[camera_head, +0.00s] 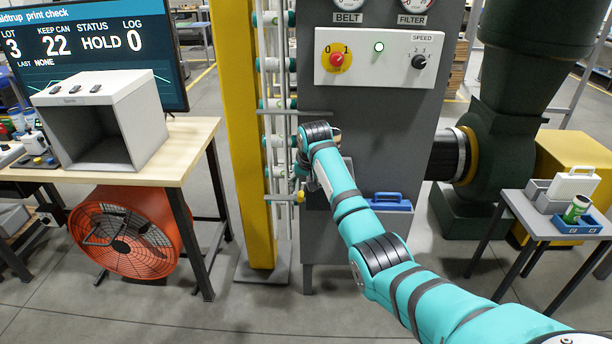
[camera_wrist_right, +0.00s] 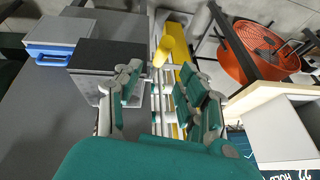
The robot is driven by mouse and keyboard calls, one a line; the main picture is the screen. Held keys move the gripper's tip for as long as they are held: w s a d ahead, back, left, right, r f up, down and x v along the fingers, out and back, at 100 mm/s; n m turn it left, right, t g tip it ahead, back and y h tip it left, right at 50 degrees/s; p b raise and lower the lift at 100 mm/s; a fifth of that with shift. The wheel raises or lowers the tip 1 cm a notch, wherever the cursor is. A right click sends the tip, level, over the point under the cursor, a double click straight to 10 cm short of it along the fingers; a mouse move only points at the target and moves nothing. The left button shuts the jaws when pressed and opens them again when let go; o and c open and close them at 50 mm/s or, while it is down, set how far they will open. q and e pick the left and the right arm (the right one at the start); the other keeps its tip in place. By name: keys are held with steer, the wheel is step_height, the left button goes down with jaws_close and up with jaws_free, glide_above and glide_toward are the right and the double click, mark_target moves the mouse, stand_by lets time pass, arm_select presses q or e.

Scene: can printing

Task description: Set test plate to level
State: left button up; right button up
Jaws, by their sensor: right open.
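I cannot pick out the test plate for certain. A dark flat-faced box (camera_wrist_right: 108,54) sits on the grey cabinet, beside my right gripper's left finger in the right wrist view. A short lever with a yellow knob (camera_head: 300,197) sticks out by the pipes in the head view; a yellow knob (camera_wrist_right: 174,44) shows beyond the fingers in the right wrist view. My right gripper (camera_wrist_right: 160,88) is open, with nothing visibly held between its fingers. In the head view my right arm mostly hides it at the cabinet's left edge. My left gripper is not in view.
The grey cabinet (camera_head: 405,125) has a switch panel (camera_head: 380,57) and a blue-handled tray (camera_head: 388,202). A yellow post (camera_head: 240,110) and thin pipes stand close left. A table with a white box (camera_head: 140,115), an orange fan (camera_head: 125,235) and a small right-hand table (camera_head: 535,222) flank it.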

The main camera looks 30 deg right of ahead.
steer(key=shift+v, duration=2.2)
